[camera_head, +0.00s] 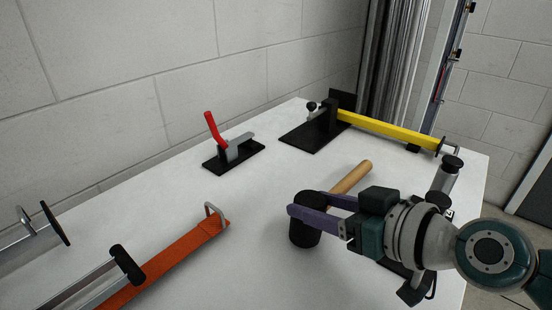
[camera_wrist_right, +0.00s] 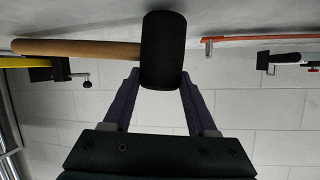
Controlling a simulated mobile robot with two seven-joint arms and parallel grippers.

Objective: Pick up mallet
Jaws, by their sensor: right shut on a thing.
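The mallet has a black cylindrical head (camera_head: 305,232) and a light wooden handle (camera_head: 352,177) that points away to the upper right in the head view. My right gripper (camera_head: 309,203) has its purple fingers on either side of the black head and is shut on it. In the right wrist view, the mallet head (camera_wrist_right: 163,45) sits between the fingertips (camera_wrist_right: 161,76), with the handle (camera_wrist_right: 80,48) pointing left. The mallet is at or just above the white table; I cannot tell if it touches. My left gripper is not in view.
On the white table (camera_head: 260,200) are a red-handled toggle clamp (camera_head: 233,151), a yellow bar clamp (camera_head: 385,130) on a black plate at the back right, and an orange bar clamp (camera_head: 180,255) at the left. More metal clamps (camera_head: 90,283) lie front left. A block wall (camera_head: 150,80) stands behind.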

